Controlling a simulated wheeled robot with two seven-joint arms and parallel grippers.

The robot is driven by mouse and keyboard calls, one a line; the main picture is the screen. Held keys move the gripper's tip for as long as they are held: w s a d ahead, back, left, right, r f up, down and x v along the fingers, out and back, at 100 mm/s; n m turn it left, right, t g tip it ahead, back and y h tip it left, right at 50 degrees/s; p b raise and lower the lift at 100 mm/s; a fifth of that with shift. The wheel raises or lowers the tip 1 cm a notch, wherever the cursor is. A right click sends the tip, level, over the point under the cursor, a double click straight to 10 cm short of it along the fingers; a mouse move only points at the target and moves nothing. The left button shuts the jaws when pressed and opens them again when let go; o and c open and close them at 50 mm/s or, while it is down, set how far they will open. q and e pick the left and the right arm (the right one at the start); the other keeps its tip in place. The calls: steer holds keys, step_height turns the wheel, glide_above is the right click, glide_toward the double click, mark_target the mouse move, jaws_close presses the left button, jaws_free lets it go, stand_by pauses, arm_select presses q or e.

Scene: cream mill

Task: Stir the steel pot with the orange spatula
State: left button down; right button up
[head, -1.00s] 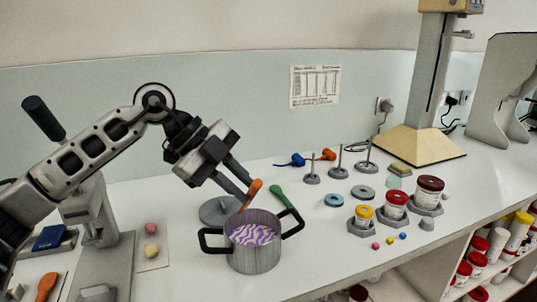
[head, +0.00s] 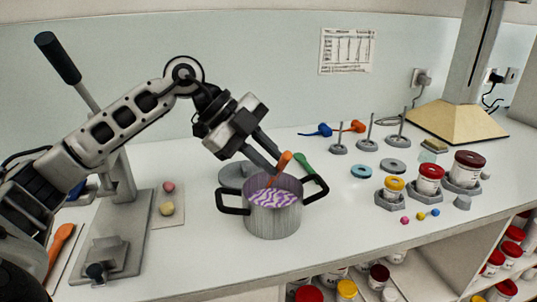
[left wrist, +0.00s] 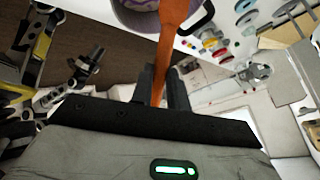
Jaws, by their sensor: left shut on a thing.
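The steel pot (head: 273,218) stands on the white worktop with purple and white swirled contents and two black handles. My left gripper (head: 275,167) is above the pot's rim, shut on the orange spatula (head: 284,160). The spatula points down into the pot, and its lower end is hidden. In the left wrist view the orange spatula (left wrist: 172,45) runs from between the fingers (left wrist: 165,85) toward the pot (left wrist: 140,15) at the top edge. My right gripper is not identifiable in these frames.
A green-handled tool (head: 303,165) and a grey round lid (head: 234,176) lie behind the pot. A lever press (head: 118,220) stands at the left. Lidded jars (head: 429,179), rings and peg stands (head: 337,148) are at the right. The counter before the pot is clear.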

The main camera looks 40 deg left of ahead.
arm_select(q)
step_height(320, 180, down, 5)
steer(key=b, duration=0.3)
steer(key=shift+f, duration=0.2)
arm_select(e)
steer(key=shift+w+a+f+m, duration=0.15)
steer(key=shift+a+f+m, duration=0.15)
steer(key=shift+a+f, duration=0.15)
steer(key=shift+d, duration=0.1)
